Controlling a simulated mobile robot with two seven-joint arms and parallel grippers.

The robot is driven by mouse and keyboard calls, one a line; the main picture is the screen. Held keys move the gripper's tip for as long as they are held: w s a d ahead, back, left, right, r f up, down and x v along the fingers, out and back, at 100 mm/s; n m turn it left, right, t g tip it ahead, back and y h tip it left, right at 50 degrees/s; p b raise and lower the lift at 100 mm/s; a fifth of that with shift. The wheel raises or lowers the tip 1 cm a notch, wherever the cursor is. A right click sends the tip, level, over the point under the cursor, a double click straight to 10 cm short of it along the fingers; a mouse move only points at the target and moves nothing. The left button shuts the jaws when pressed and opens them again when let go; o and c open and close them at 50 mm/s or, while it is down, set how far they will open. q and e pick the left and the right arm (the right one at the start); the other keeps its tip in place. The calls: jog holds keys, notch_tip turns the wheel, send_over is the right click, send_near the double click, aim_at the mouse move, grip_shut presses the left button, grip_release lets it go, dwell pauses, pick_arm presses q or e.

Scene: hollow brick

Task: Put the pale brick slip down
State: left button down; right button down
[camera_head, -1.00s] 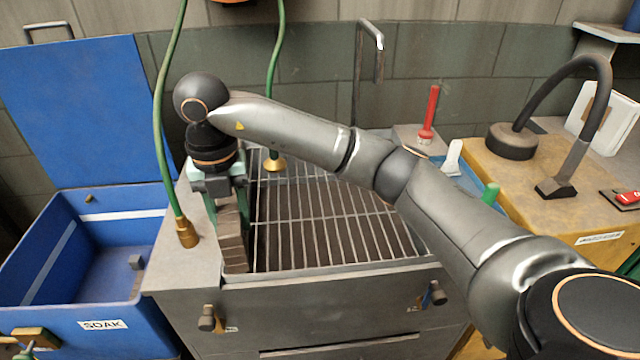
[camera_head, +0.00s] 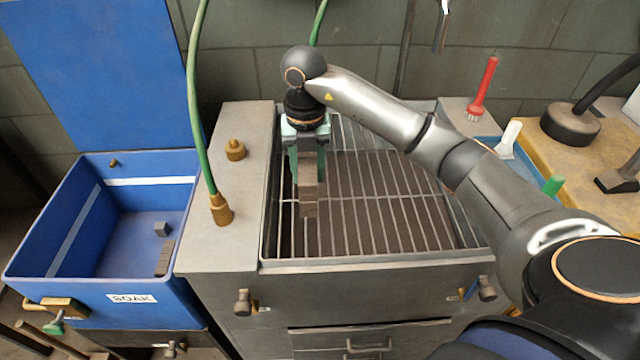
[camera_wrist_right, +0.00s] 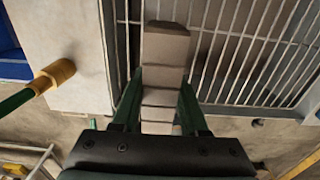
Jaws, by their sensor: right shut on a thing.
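The pale brick slip (camera_head: 308,203) is grey-beige, long and narrow, and hangs down between the fingers of my right gripper (camera_head: 308,176). That gripper is shut on it. In the right wrist view the slip (camera_wrist_right: 163,55) lies between the two green fingers and reaches out beyond them. It is over the left part of the wire rack (camera_head: 400,205) set in the grey sink unit. I cannot tell whether its lower end touches the wires. My left gripper is not in view.
A blue SOAK bin (camera_head: 125,280) with small dark pieces inside stands left. A green hose with a brass nozzle (camera_head: 221,209) hangs at the unit's left ledge, beside a brass fitting (camera_head: 235,150). A red-handled brush (camera_head: 482,88) stands back right. The rack's middle and right look bare.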

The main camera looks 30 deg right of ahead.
jog(key=shift+w+d+f+p, duration=0.1)
jog(key=shift+d+f, duration=0.35)
jog(key=shift+f, duration=0.55)
jog(key=shift+s+d+f+p, duration=0.15)
jog(key=shift+d+f, duration=0.25)
jog(key=shift+f, duration=0.6)
jog(key=shift+w+d+f+p, duration=0.15)
jog(key=shift+d+f, duration=0.3)
jog(key=shift+f, duration=0.55)
jog(key=shift+f, duration=0.1)
jog(key=shift+c, duration=2.2)
grip_release()
notch_tip(320, 180, up, 12)
